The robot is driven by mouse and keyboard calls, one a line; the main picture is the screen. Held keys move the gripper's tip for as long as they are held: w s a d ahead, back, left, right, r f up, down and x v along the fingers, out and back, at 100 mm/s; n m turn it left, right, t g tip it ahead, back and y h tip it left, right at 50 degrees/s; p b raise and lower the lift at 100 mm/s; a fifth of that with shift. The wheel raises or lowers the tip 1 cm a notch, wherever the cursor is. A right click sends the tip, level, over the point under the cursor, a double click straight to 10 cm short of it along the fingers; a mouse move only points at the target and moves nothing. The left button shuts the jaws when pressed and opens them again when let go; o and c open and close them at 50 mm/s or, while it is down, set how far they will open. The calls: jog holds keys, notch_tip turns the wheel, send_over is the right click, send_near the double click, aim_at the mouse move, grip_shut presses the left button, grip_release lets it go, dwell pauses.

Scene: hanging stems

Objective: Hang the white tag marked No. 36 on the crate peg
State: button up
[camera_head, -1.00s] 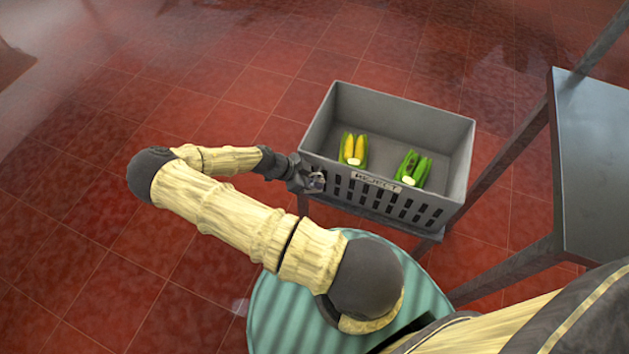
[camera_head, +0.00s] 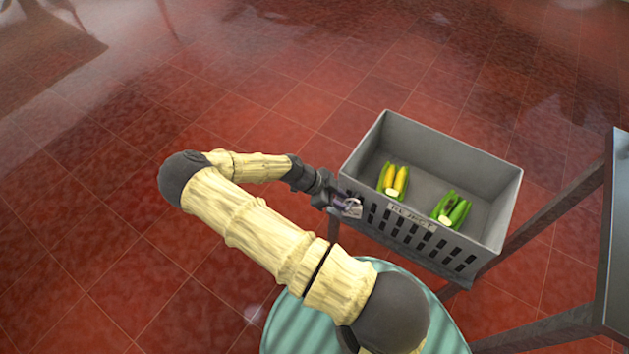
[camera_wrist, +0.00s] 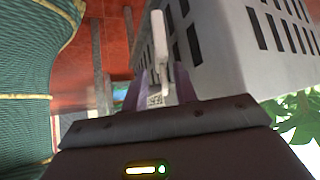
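A grey crate (camera_head: 462,150) labelled REJECT stands right of centre in the head view. Its slotted side wall (camera_wrist: 222,45) fills the upper right of the wrist view. My gripper (camera_head: 347,206) is at the crate's front left corner. In the wrist view its two purple fingers (camera_wrist: 160,88) stand apart. A small white tag (camera_wrist: 154,99) with dark print shows between them; its number is too small to read. A pale upright piece (camera_wrist: 158,38) rises just beyond the fingers beside the crate wall. I cannot tell whether it is the peg or whether the tag hangs on it.
A yellow cob bundle (camera_head: 393,181) and a green bundle (camera_head: 452,210) lie in the crate. A grey metal frame (camera_head: 556,208) stands at the right. A green ribbed round surface (camera_head: 290,325) is below my arm. Red tiled floor is clear at the left.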

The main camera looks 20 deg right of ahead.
jog(key=p+v, duration=0.1)
jog(key=v, duration=1.2)
jog(key=shift+r, duration=0.1)
jog(key=s+a+r+n+t+y, duration=0.1)
jog(key=s+r+n+t+y, duration=0.4)
jog(key=r+n, duration=0.55)
jog(key=s+r+n+t+y, duration=0.1)
jog(key=s+r+n+y, duration=0.2)
jog(key=s+r+n, duration=0.6)
notch_tip(320, 180, up, 25)
jog(key=w+n+p, duration=0.1)
jog(key=n+p, duration=0.2)
jog(key=p, duration=2.1)
jog(key=shift+w+a+p, duration=0.2)
jog(key=shift+w+p, duration=0.1)
jog(key=shift+p, duration=0.05)
